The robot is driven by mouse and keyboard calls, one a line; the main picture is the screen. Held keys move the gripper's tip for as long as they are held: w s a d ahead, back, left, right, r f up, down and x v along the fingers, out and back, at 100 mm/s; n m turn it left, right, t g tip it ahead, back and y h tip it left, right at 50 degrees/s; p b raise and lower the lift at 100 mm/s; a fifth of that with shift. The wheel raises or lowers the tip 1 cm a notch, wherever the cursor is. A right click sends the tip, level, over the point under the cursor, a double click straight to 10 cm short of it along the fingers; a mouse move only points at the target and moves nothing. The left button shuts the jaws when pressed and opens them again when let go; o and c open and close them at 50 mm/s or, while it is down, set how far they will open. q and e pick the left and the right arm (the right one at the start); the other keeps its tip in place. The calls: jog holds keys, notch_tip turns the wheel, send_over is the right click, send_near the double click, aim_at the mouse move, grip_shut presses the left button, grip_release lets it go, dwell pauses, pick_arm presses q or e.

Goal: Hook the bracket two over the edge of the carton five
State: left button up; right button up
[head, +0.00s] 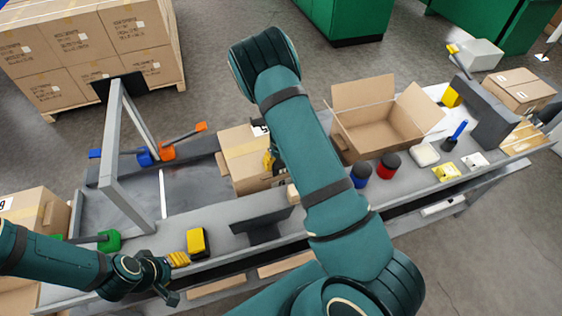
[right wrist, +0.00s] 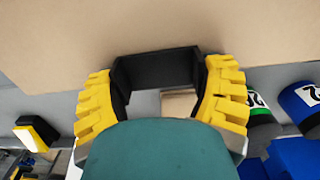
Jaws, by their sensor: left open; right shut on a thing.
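My right gripper (right wrist: 160,92) has its yellow fingers on either side of a black piece (right wrist: 155,70), which seems to be the bracket; its number is not readable. In the head view, only a yellow part of this gripper (head: 269,160) shows past my arm, beside a taped carton (head: 240,150). A cardboard face (right wrist: 150,25) fills the top of the right wrist view, close behind the black piece; contact cannot be told. No number five is legible on any carton. An open carton (head: 375,128) stands right of my arm. My left gripper (head: 178,259) is open and empty near the bench front.
A yellow-black block (head: 197,242) lies by my left gripper. A grey frame (head: 112,160) stands at the left. A blue can (head: 360,175) and a red can (head: 388,165) stand before the open carton. A small cardboard block (right wrist: 180,101) lies under my right gripper.

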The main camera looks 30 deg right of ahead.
dwell(0.3)
jog(key=o, duration=1.1)
notch_tip(320, 180, up, 12)
jog(key=shift+s, duration=0.1)
